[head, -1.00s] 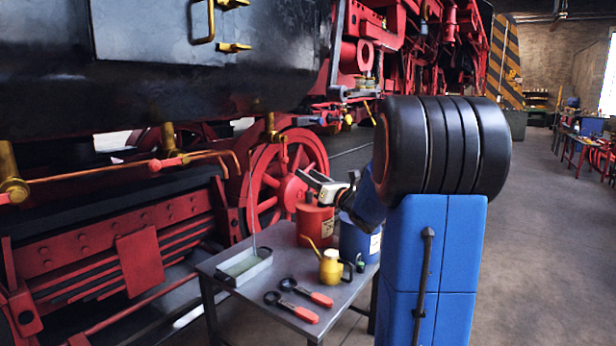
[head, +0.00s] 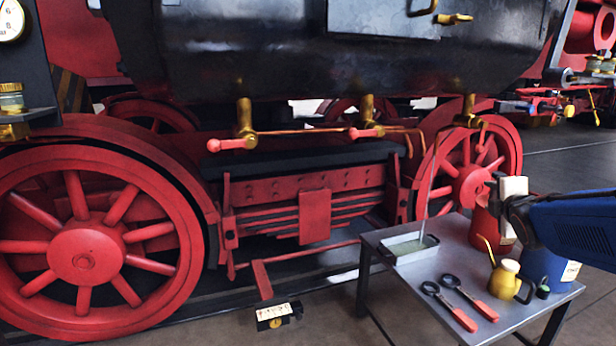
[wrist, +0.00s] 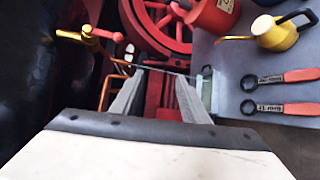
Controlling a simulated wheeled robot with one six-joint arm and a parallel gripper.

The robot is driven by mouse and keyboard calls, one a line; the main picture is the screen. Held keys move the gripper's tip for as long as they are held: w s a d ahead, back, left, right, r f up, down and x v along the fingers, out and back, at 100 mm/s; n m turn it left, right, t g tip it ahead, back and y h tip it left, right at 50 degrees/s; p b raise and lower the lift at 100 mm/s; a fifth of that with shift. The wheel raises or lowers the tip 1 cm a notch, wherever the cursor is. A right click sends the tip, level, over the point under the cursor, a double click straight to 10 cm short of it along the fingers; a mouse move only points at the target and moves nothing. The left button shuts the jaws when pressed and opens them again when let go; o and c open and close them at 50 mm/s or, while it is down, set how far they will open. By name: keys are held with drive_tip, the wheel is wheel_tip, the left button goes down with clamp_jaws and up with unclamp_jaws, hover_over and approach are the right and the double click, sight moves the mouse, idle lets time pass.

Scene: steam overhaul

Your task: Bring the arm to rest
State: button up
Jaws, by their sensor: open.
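My gripper (head: 492,196) is at the right of the head view, above the back of the grey table (head: 400,285) and in front of the red can (head: 488,226). In the wrist view its two grey fingers (wrist: 160,78) stand apart with a clear gap, holding nothing. A thin rod (head: 428,190) rises from the shallow tray (head: 408,247) on the table. In the wrist view a thin rod (wrist: 165,70) crosses beyond the fingertips; I cannot tell how far away it is. My blue arm enters from the right edge.
On the table lie two red-handled wrenches (head: 467,298) near a yellow oil can (head: 506,279). The locomotive's spoked wheel (head: 480,165) and brass valves (head: 245,120) are close by. A small white-faced box (head: 275,314) is on the floor left.

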drive_tip(key=s+a+f+m+g+y, duration=0.1)
drive_tip(key=s+a+f+m+g, duration=0.2)
drive_tip(key=s, duration=0.7)
drive_tip(key=s+a+f+m+g+y, duration=0.1)
drive_tip(key=s+a+f+m+g, duration=0.2)
drive_tip(key=s+a+f+m, duration=0.5)
drive_tip(key=s+a+f+m+g+y, duration=0.2)
drive_tip(key=s+a+f+m, duration=0.3)
drive_tip(key=s, duration=0.8)
drive_tip(key=a+g, duration=0.1)
drive_tip(key=a, duration=0.1)
drive_tip(key=shift+s+a+f+m+g, duration=0.25)
drive_tip(key=shift+a+m+g, duration=0.15)
